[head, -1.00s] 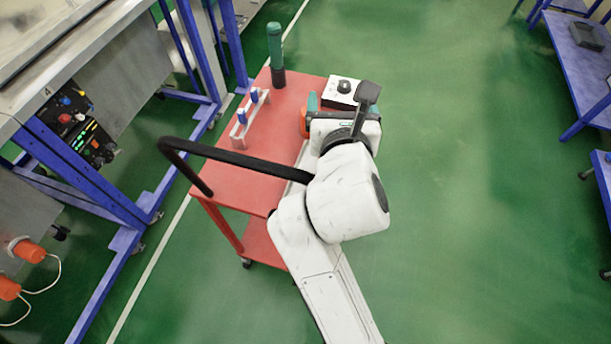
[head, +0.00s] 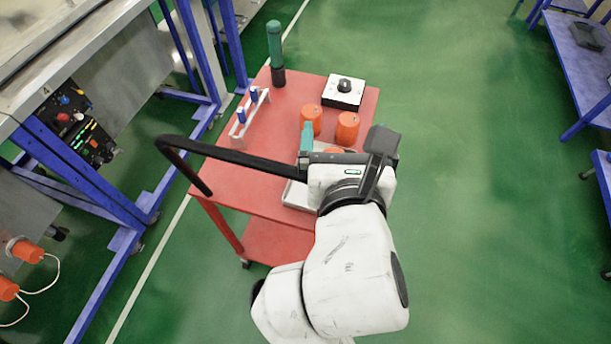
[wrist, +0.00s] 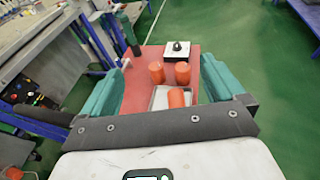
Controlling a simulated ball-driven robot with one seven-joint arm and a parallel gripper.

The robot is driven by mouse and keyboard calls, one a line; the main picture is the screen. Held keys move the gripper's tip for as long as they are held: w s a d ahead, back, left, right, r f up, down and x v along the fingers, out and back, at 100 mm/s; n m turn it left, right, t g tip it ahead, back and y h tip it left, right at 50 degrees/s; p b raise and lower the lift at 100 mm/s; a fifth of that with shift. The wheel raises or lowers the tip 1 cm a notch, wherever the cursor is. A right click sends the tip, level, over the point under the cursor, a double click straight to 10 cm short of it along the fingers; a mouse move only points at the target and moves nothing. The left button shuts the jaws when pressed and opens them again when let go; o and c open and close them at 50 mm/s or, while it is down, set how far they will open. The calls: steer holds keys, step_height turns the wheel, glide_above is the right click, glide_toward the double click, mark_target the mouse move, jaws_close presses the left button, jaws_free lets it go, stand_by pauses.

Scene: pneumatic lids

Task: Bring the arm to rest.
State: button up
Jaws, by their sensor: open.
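My gripper (wrist: 160,95) is open in the wrist view, its two teal fingers wide apart with nothing held between them. In the head view my gripper (head: 345,150) is over the near right part of the red cart (head: 262,180), and its right finger is hidden. Two orange cylinders (head: 311,120) (head: 347,128) stand on the cart beyond it. A third orange cylinder (wrist: 177,97) is at a light grey tray (wrist: 158,99) in the wrist view. In the head view my gripper partly covers that tray (head: 298,196).
A white box with a black knob (head: 343,92), a dark green cylinder (head: 275,50) and a white rack with blue pieces (head: 246,118) stand on the cart. Its black handle (head: 230,155) sticks out on the left. Blue-framed benches flank it; green floor (head: 480,200) on the right is clear.

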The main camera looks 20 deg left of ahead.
steer(key=shift+s+d+r, duration=0.1)
steer(key=shift+s+d, duration=0.05)
steer(key=shift+s, duration=0.4)
steer(key=s+d+f+m+g+h, duration=0.2)
steer(key=d+f+m+g, duration=0.1)
steer(key=d+f+m, duration=0.65)
steer(key=s+d+f+m+g+h, duration=0.2)
steer(key=d+f+m+g, duration=0.2)
steer(key=d+f+m, duration=0.5)
steer(key=s+d+f+m+g, duration=0.3)
steer(key=s+d+f+m, duration=0.2)
steer(key=s+m, duration=0.3)
steer(key=s+d+f+m+g, duration=0.3)
steer(key=s+d+f+m, duration=0.3)
steer(key=s+m, duration=0.3)
steer(key=m, duration=0.3)
steer(key=shift+d+m+g, duration=0.2)
steer(key=shift+m+g, duration=0.15)
steer(key=shift+g, duration=0.05)
